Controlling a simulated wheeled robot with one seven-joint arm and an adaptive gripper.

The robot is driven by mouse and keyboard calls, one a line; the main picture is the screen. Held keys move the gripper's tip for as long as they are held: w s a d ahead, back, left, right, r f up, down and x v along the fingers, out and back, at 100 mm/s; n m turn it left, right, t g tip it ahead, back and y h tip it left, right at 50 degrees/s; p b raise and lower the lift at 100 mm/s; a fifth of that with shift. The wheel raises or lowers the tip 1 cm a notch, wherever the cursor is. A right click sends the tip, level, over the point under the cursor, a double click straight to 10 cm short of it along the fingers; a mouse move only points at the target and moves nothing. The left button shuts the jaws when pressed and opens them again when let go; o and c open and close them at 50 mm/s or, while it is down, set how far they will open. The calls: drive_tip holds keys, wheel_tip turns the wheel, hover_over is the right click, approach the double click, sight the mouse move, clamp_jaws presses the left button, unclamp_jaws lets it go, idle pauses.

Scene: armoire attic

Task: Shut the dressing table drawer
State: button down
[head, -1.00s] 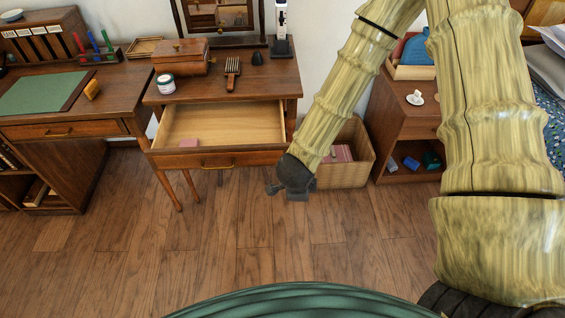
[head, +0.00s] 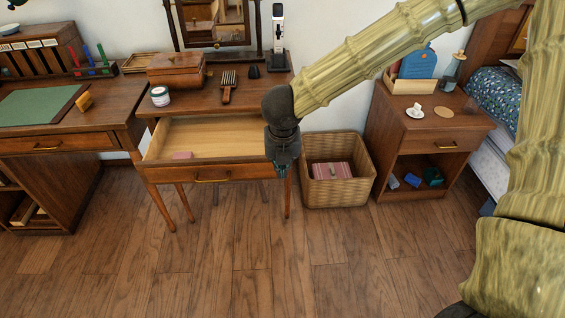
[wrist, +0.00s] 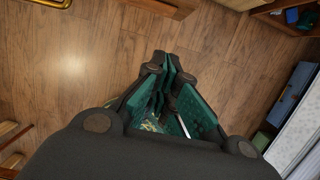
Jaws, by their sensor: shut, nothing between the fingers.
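The dressing table (head: 195,103) stands against the wall with its drawer (head: 225,175) pulled out. The drawer has a brass handle (head: 212,180) on its front and a small pink item (head: 182,155) inside at the left. My gripper (head: 282,170) is shut and empty, pointing down at the right end of the drawer front, and it hides that corner. I cannot tell whether it touches the drawer. In the wrist view my gripper (wrist: 172,72) points over the floor, and a brass handle (wrist: 55,3) shows at the top left.
A wicker basket (head: 337,190) stands on the floor right of the table. A nightstand (head: 425,146) and a bed are farther right. A desk (head: 60,137) is at the left. A box, a jar, a brush and a mirror stand on the tabletop. The floor in front is clear.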

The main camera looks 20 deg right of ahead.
drive_tip(key=w+d+f, duration=0.1)
drive_tip(key=w+f, duration=0.4)
drive_tip(key=f, duration=0.1)
drive_tip(key=shift+w+d+b, duration=0.15)
drive_tip(key=shift+d+b, duration=0.1)
drive_tip(key=shift+b, duration=0.1)
